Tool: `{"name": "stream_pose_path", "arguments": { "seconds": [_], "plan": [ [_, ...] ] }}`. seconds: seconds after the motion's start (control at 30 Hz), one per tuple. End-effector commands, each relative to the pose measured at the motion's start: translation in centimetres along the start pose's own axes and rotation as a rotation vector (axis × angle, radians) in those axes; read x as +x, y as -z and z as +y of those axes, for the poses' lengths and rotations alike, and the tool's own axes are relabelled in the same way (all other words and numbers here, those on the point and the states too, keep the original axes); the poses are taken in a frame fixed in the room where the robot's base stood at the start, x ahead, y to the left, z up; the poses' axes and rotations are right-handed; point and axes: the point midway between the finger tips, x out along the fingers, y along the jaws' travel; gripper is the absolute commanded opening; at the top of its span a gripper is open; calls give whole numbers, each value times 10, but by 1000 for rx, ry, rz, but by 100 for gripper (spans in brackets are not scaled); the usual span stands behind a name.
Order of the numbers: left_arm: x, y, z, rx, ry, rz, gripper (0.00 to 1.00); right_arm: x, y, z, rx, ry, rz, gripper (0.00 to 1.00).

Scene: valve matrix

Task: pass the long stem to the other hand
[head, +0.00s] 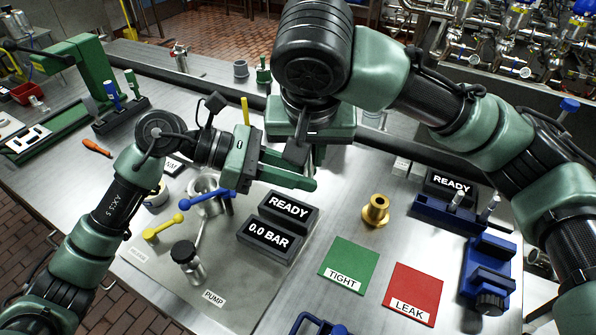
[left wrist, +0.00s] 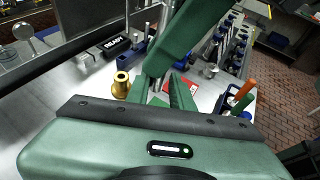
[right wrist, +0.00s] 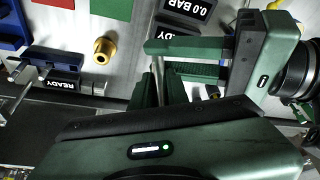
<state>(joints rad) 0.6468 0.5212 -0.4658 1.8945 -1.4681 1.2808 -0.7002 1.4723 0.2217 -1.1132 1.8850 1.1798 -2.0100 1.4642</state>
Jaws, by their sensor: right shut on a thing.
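My right gripper (head: 318,160) reaches down over the middle of the bench; its arm hides most of its fingers in the head view. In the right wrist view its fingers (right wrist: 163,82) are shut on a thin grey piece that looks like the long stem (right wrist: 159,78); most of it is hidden. My left gripper (head: 310,172) comes in from the left, with its two fingers apart and pointing toward the right gripper's fingers. In the right wrist view the left gripper's fingers (right wrist: 155,60) lie crosswise close to the stem. I cannot tell whether they touch it.
A brass fitting (head: 376,211) stands right of the grippers. Green TIGHT (head: 349,264) and red LEAK (head: 413,291) pads lie in front. READY and 0.0 BAR displays (head: 270,240) sit below the left gripper. A blue vise (head: 489,265) stands at right.

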Motion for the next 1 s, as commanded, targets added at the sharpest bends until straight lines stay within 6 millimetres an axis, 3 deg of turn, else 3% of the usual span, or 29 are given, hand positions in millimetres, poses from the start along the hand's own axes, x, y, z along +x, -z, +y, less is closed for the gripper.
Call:
{"name": "stream_pose_path", "arguments": {
  "seconds": [0.07, 1.0],
  "plan": [
    [0, 0, 0, 0, 2, 0, 0, 0, 1, 0, 1, 0, 2, 0],
    [1, -1, -5, 6, 14, 1, 0, 0, 3, 2, 10, -5, 5, 0]
  ]
}}
